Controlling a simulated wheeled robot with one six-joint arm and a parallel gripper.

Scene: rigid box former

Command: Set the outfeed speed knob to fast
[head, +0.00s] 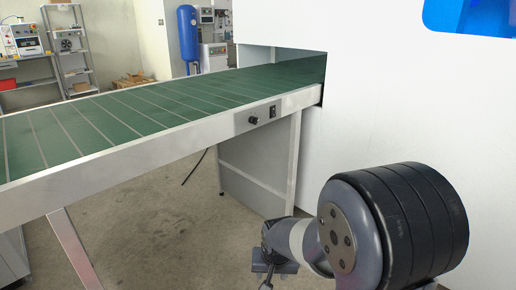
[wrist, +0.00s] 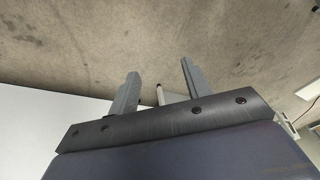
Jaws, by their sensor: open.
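The outfeed speed knob (head: 253,120) is a small black knob on a grey plate on the side rail of the green outfeed conveyor (head: 130,115). Its pointer direction is too small to tell. A black rocker-like switch (head: 272,112) sits just right of it. My gripper (wrist: 160,80) is open and empty in the wrist view, its two grey fingers apart. In the head view my gripper is low in the picture, below and apart from the knob, partly hidden by my arm. The knob cannot be made out in the wrist view.
The white machine wall (head: 400,100) stands at the right, with the conveyor running into its opening. A conveyor leg (head: 295,160) and a grey panel (head: 250,175) stand below the rail. Open concrete floor (head: 150,220) lies in front. Shelves (head: 70,50) and a blue tank (head: 188,35) are far back.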

